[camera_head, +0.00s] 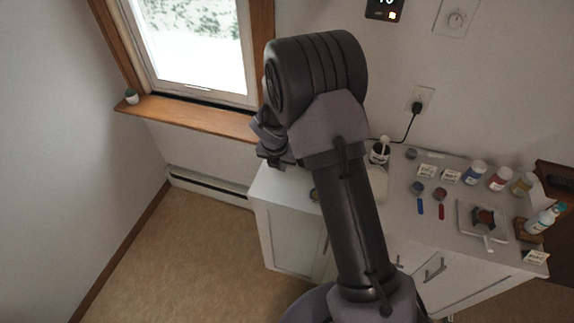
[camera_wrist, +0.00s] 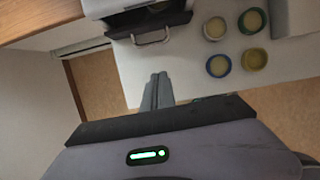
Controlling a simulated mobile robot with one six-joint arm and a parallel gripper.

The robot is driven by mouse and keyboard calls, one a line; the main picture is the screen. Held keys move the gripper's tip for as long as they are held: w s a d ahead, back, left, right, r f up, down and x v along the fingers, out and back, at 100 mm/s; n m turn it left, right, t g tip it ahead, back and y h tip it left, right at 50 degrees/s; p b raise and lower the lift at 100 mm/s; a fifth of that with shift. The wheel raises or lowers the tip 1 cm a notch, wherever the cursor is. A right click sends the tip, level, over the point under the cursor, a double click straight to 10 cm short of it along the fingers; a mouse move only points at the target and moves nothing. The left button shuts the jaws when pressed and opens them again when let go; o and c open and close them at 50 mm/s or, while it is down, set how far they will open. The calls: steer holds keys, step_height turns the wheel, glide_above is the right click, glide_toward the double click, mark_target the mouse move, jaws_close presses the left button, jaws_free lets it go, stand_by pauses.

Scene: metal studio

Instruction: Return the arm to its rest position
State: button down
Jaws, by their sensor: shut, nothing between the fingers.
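My arm rises in the middle of the head view and bends over at the top, above the left part of the white worktop (camera_head: 285,188). My gripper (camera_head: 270,162) hangs at the left of the arm, small and dark, partly hidden by my own wrist. In the wrist view its two fingers (camera_wrist: 158,90) lie together over the pale worktop. It is shut and empty. A stretch of the worktop is hidden behind my arm in the head view.
Jars (camera_head: 500,178), a red scoop (camera_head: 440,202) and a tray (camera_head: 466,222) stand right of my arm. The wrist view shows a grey handled box (camera_wrist: 145,22) and several round pots (camera_wrist: 219,66). A window sill (camera_head: 190,119) lies left; the floor (camera_head: 180,265) there is clear.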

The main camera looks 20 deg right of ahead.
step_height(320, 180, up, 10)
steer(key=s+m+b, duration=0.2)
steer(key=m, duration=0.4)
steer(key=s+a+r+m+t+y+b, duration=0.15)
steer(key=s+r+m+b, duration=0.35)
steer(key=s+r+m, duration=0.5)
steer(key=s+a+m+y+b, duration=0.1)
steer(key=s+a+m+b, duration=0.1)
steer(key=s+m, duration=0.6)
steer(key=s+a+f+m+t+y+b, duration=0.1)
steer(key=s+a+m, duration=0.2)
steer(key=s+m, duration=0.6)
steer(key=shift+a+f+b, duration=0.2)
steer(key=shift+a+b, duration=0.15)
steer(key=shift+a, duration=0.05)
steer(key=shift+t+y, duration=0.25)
